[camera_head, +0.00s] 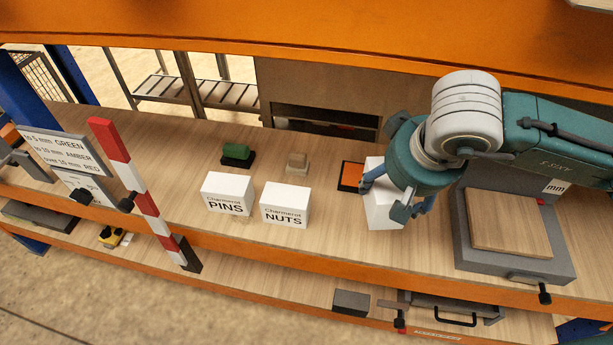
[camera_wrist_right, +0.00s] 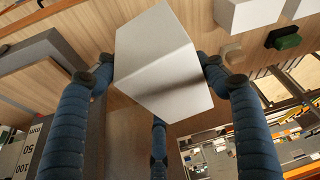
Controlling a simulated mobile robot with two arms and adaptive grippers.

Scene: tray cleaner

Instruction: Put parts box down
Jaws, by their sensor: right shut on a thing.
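A white parts box (camera_head: 381,213) stands out below my right gripper (camera_head: 390,195) in the head view, on or just above the wooden shelf; I cannot tell if it touches. The right gripper's blue fingers are shut around the box. In the right wrist view the box (camera_wrist_right: 165,65) fills the middle, between the blue fingers of the gripper (camera_wrist_right: 155,75). Two other white boxes stand on the shelf to the left, one marked PINS (camera_head: 227,194) and one marked NUTS (camera_head: 285,205). My left gripper does not show.
An orange-topped dark block (camera_head: 350,175) lies close to the held box's left. A grey device with a wooden plate (camera_head: 512,220) stands to the right. A green block (camera_head: 236,152) and a beige block (camera_head: 297,162) sit behind the boxes. A red-and-white post (camera_head: 140,190) stands left.

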